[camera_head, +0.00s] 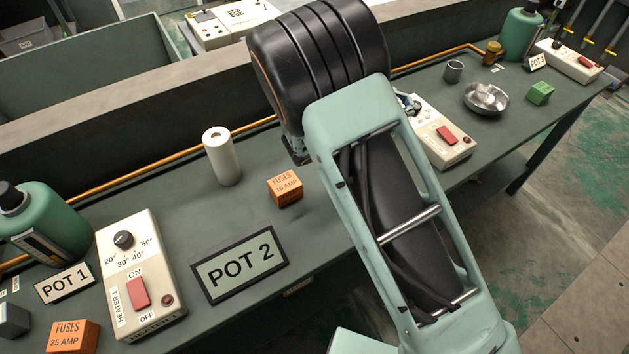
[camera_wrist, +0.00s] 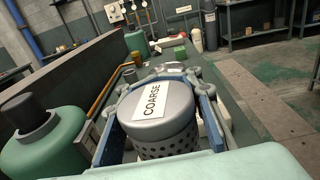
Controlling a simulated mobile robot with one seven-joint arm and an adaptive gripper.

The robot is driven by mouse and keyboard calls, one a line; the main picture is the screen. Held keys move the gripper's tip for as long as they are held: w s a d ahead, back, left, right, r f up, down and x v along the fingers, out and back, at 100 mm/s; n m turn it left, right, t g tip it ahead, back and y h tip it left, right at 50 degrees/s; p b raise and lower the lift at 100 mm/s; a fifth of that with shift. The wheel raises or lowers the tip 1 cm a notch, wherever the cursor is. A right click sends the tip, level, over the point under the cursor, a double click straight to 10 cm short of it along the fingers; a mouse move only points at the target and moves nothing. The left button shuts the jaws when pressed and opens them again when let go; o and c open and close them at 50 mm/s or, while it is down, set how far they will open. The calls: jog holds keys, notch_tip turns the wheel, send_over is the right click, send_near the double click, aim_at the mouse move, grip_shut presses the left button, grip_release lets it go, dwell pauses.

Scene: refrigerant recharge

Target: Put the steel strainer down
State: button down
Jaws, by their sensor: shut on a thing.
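The steel strainer (camera_wrist: 165,112) is a grey cylinder with a perforated lower wall and a white label reading COARSE on top. It shows in the wrist view, between the blue fingers of my gripper (camera_wrist: 162,135). My gripper is shut on it, with a finger along each side. The underside of the strainer is hidden, so I cannot tell whether it touches a surface. In the head view my arm hides the strainer and most of the gripper.
On the green bench are the POT 2 sign (camera_head: 240,264), a fuse box (camera_head: 285,190), a white roll (camera_head: 222,157) and heater boxes (camera_head: 140,280). A steel bowl (camera_head: 486,97), grey cup (camera_head: 453,70) and green block (camera_head: 540,93) stand farther right. A green pot (camera_wrist: 45,140) is close left of the strainer.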

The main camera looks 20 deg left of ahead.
jog(key=w+a+r+n+t+y+b, duration=0.1)
jog(key=a+b, duration=0.2)
jog(key=a, duration=0.2)
jog(key=w+a+n+t+y+b, duration=0.1)
jog(key=w+a+b, duration=0.1)
jog(key=a, duration=0.4)
jog(key=shift+s+d+f+b, duration=0.15)
jog(key=shift+d+f+b, duration=0.2)
jog(key=shift+d+f, duration=1.85)
jog(key=shift+s+d+f+b, duration=0.2)
jog(key=shift+d+f+b, duration=0.2)
jog(key=shift+d+f, duration=1.8)
jog(key=shift+s+d+f+b, duration=0.15)
jog(key=shift+d+f+b, duration=0.2)
jog(key=shift+d+f, duration=1.85)
jog(key=shift+d+r, duration=0.35)
jog(key=shift+d, duration=0.1)
jog(key=c, duration=1.3)
grip_release()
jog(key=v, duration=1.2)
jog(key=shift+s+d+r+p, duration=0.1)
jog(key=shift+r+p, duration=0.1)
jog(key=shift+p, duration=0.1)
